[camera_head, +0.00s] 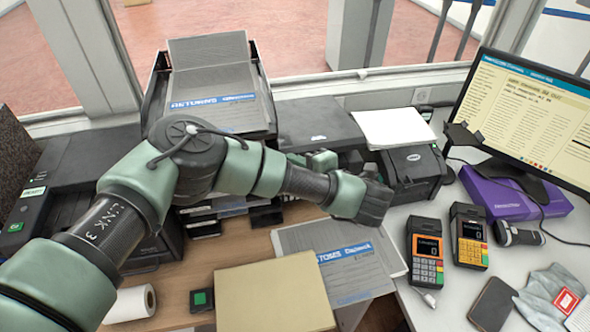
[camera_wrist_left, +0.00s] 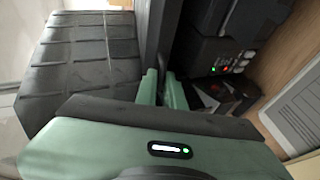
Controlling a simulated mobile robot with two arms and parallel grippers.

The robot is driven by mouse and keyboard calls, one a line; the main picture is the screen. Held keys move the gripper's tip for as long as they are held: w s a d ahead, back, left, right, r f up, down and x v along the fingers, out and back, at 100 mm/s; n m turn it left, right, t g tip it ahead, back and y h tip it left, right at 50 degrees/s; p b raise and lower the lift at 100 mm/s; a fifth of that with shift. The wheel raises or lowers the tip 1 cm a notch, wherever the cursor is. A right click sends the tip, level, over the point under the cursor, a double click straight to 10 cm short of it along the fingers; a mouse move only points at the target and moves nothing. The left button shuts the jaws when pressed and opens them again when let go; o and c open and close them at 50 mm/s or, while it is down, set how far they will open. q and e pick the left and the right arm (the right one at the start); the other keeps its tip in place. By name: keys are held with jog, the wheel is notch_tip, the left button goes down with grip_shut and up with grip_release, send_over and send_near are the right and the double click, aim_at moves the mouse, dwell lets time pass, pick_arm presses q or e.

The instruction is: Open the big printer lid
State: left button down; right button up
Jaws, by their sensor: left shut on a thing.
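The big dark printer (camera_head: 318,122) stands at the back middle of the counter, partly hidden behind my left forearm and hand. My left gripper (camera_head: 318,160) reaches its front side in the head view. In the left wrist view the green fingers (camera_wrist_left: 160,88) are closed at the front edge of the dark lid (camera_wrist_left: 154,35). The exact grip is hard to see, and I cannot tell whether the lid is raised. A ribbed dark surface (camera_wrist_left: 80,65) lies to the left, and a front with lit red and green lamps (camera_wrist_left: 222,68) to the right. My right gripper is out of view.
A smaller label printer (camera_head: 413,172) and white paper stack (camera_head: 393,127) stand right of it. A tray of grey mailers (camera_head: 215,85) is to its left. A mailer (camera_head: 345,262), brown parcel (camera_head: 273,297) and two card terminals (camera_head: 426,250) lie in front.

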pick_arm(q)
jog(key=w+a+r+m+g+h+p, duration=0.1)
jog(key=w+r+g, duration=0.3)
jog(key=r, duration=1)
jog(key=shift+w+a+h+p, duration=0.45)
jog(key=shift+w+h+p, duration=0.25)
jog(key=shift+w, duration=0.25)
